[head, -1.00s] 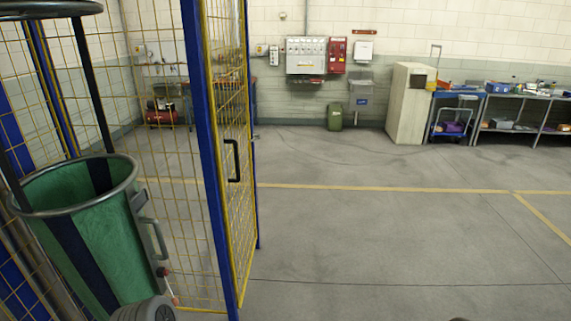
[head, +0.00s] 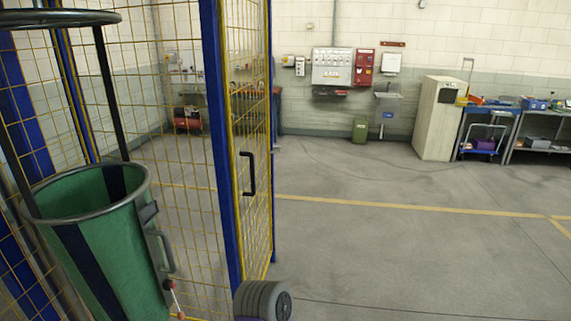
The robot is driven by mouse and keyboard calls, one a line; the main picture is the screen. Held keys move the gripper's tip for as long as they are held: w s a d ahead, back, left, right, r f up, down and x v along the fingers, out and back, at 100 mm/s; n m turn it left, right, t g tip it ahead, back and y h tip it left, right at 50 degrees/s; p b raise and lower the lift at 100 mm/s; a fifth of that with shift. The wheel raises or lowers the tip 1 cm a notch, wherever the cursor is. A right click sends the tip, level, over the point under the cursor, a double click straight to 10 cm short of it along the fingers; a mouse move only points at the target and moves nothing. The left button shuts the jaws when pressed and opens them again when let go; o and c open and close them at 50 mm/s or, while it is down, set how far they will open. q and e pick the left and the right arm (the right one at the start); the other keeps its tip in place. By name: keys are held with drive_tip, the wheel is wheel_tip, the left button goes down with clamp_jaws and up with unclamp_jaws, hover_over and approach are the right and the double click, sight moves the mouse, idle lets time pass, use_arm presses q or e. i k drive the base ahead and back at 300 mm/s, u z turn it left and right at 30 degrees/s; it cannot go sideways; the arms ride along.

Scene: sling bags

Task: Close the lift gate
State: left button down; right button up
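The lift gate (head: 250,130) is a yellow mesh panel with a blue frame, seen nearly edge-on in the head view. It stands swung open, away from me. Its black handle (head: 249,174) is on the side facing right. No gripper fingers show in the view, so neither gripper can be seen.
A green sling bag (head: 110,250) hangs in a metal ring frame at the left, beside the yellow mesh fence (head: 180,110). Open concrete floor (head: 400,255) with yellow lines lies to the right. A cabinet (head: 437,118), a green bin (head: 360,129) and shelves stand along the far wall.

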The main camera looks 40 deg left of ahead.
sight(220, 5)
drive_tip(key=i, duration=2.15)
drive_tip(key=u, duration=1.35)
drive_tip(key=i, duration=1.2)
drive_tip(key=u, duration=1.25)
drive_tip(key=i, duration=0.2)
drive_tip(key=u, duration=0.1)
